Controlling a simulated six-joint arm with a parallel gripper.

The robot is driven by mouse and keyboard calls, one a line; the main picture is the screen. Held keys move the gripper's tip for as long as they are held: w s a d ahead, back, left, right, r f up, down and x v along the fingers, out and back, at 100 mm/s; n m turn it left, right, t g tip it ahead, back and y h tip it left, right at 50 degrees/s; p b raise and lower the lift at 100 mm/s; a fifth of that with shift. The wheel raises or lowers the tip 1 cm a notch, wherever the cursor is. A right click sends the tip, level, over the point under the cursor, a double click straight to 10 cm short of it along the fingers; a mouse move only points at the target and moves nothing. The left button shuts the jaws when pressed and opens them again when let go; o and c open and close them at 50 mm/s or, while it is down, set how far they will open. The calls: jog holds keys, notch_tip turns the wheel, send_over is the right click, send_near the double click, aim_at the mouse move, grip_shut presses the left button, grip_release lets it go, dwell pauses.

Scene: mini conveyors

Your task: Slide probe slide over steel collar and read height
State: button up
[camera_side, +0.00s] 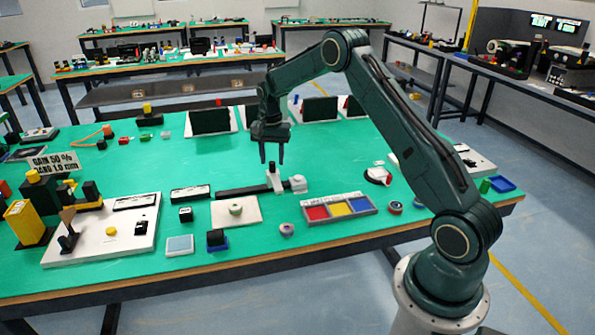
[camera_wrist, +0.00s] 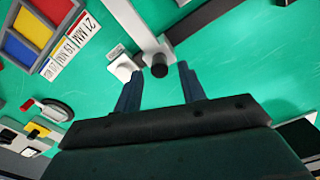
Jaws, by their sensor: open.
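The probe slide (camera_side: 273,183), a pale carriage with an upright post, sits on a black rail (camera_side: 238,191) in the side view. In the wrist view its pale bar (camera_wrist: 140,22) and dark round knob (camera_wrist: 160,71) show. My gripper (camera_side: 272,161) is open and empty above the slide, fingers pointing down. In the wrist view the knob appears between my open fingertips (camera_wrist: 160,70), with no clear contact. A ring-shaped piece (camera_side: 236,209) lies on a beige plate (camera_side: 223,219) in front of the rail; it may be the steel collar, but I cannot tell.
A tray with red, yellow and blue compartments (camera_side: 339,207) stands right of the plate. A loose grey ring (camera_side: 287,229) lies near the front edge. A small white block (camera_side: 298,184) is at the rail's right end.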

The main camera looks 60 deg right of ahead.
jog(key=shift+f, duration=1.15)
grip_shut()
